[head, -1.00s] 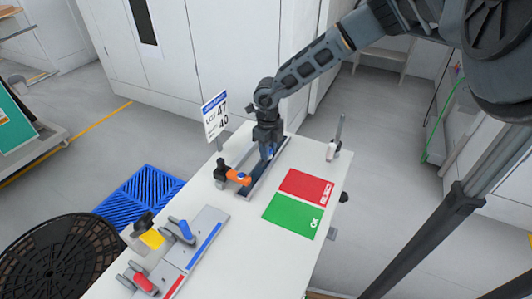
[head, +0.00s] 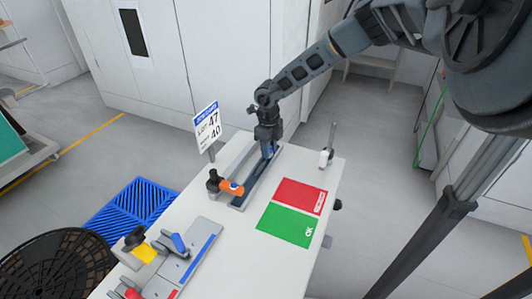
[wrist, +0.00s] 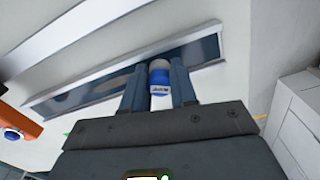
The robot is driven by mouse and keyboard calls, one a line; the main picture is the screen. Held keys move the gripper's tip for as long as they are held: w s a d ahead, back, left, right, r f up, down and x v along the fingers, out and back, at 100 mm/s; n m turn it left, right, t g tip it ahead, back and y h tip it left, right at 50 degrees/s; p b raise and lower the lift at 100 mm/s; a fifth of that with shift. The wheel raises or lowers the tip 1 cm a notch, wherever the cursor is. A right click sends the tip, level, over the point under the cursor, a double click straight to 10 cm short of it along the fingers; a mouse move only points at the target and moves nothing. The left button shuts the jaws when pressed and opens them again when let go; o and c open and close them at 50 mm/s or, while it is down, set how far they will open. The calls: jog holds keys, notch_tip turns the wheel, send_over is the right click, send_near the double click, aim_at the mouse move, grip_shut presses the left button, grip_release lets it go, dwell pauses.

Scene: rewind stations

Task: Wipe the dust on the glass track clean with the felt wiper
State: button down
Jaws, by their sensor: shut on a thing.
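The glass track (head: 240,198) is a dark strip between grey rails on the white table. It also shows in the wrist view (wrist: 75,100), with faint brownish smudges (wrist: 118,82) on the glass left of my fingers. My gripper (head: 267,152) points down over the far part of the track. In the wrist view my gripper (wrist: 158,88) is shut on the felt wiper (wrist: 160,78), which has a blue body and a greyish end. The wiper's end is at the track's surface; I cannot tell whether it presses on it. The glass under the wiper is hidden.
An orange and black clamp (head: 228,187) stands beside the track's near end. A red and green mat (head: 291,211) lies right of the track. A fixture with a blue handle (head: 178,243) is at the near left.

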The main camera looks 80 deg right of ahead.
aim_at(250, 183)
jog(key=shift+s+d+r, duration=0.1)
jog(key=shift+d, duration=0.7)
jog(key=shift+a, duration=0.55)
jog(key=shift+w+a, duration=0.45)
jog(key=shift+a, duration=1.25)
jog(key=shift+w+a, duration=0.45)
jog(key=shift+a, duration=1.3)
jog(key=shift+w+a, duration=0.45)
jog(key=shift+a, duration=1.25)
jog(key=shift+w+a+f, duration=0.1)
jog(key=shift+w+a, duration=0.15)
jog(key=shift+a, duration=0.7)
jog(key=shift+w+a+f, duration=0.1)
jog(key=shift+w+a, duration=0.1)
jog(key=shift+a, duration=0.75)
jog(key=shift+s+d+r, duration=0.1)
jog(key=shift+s+d, duration=0.35)
jog(key=shift+d, duration=1.45)
jog(key=shift+s+d+f, duration=0.1)
jog(key=shift+s+d, duration=0.4)
jog(key=shift+d, duration=1.4)
jog(key=shift+s+d+r, duration=0.1)
jog(key=shift+s+d, duration=0.35)
jog(key=shift+d, duration=1.45)
jog(key=shift+s+d, duration=0.25)
jog(key=shift+d, duration=0.7)
jog(key=shift+s+d, duration=0.2)
jog(key=shift+d, duration=0.7)
